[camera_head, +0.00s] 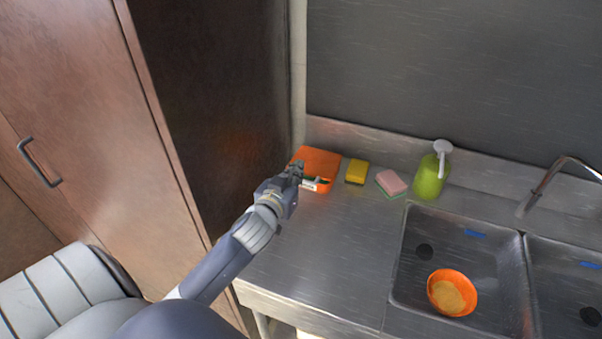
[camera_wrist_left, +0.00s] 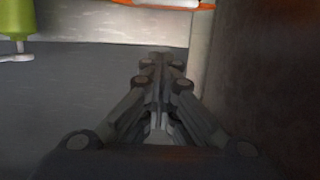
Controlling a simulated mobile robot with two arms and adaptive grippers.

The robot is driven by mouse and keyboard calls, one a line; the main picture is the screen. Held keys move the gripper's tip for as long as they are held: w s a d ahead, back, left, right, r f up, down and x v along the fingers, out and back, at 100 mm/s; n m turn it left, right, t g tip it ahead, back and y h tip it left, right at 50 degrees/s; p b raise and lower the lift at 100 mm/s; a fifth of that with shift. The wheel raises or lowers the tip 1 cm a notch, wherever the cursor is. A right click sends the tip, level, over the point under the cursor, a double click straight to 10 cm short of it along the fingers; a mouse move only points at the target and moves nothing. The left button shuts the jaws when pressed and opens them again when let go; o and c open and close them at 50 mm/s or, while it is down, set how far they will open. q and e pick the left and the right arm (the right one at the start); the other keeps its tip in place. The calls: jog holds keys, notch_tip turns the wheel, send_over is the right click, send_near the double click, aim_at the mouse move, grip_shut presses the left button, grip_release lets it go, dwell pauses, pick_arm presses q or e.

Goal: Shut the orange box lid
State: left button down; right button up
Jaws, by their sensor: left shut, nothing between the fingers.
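The orange box (camera_head: 319,159) sits at the back left corner of the steel counter, close to the dark cabinet side. Its top looks orange and flat, with a white and green strip along the near side; I cannot tell how far the lid is shut. My left gripper (camera_head: 298,169) is shut and empty, over the box's left side in the head view; whether it touches is unclear. In the left wrist view the closed fingers (camera_wrist_left: 162,62) point at the wall, and an orange edge (camera_wrist_left: 150,4) shows at the top. My right gripper is not in view.
Right of the box lie a yellow sponge (camera_head: 357,171) and a pink sponge (camera_head: 391,183), then a green soap bottle (camera_head: 428,178). A sink (camera_head: 398,285) holds an orange bowl (camera_head: 437,296). The wooden cabinet (camera_head: 95,130) borders the left. The front counter is clear.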

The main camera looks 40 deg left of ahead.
aim_at(303, 181)
pick_arm(q)
jog(key=shift+w+a+f+p, duration=0.15)
jog(key=shift+w+f, duration=0.35)
jog(key=shift+f, duration=0.25)
jog(key=shift+w+a+f+p, duration=0.1)
jog(key=shift+w+f+p, duration=0.1)
jog(key=shift+w+f, duration=0.45)
jog(key=shift+w+a+f+p, duration=0.15)
jog(key=shift+w+f, duration=0.25)
jog(key=shift+f, duration=0.45)
jog(key=shift+f, duration=0.1)
jog(key=f+b, duration=0.1)
jog(key=b, duration=0.3)
jog(key=shift+s+f+t, duration=0.2)
jog(key=shift+f+t, duration=0.2)
jog(key=shift+s+d+f+b, duration=0.1)
jog(key=shift+s+f+b, duration=0.05)
jog(key=shift+f+b, duration=0.35)
jog(key=shift+r, duration=0.1)
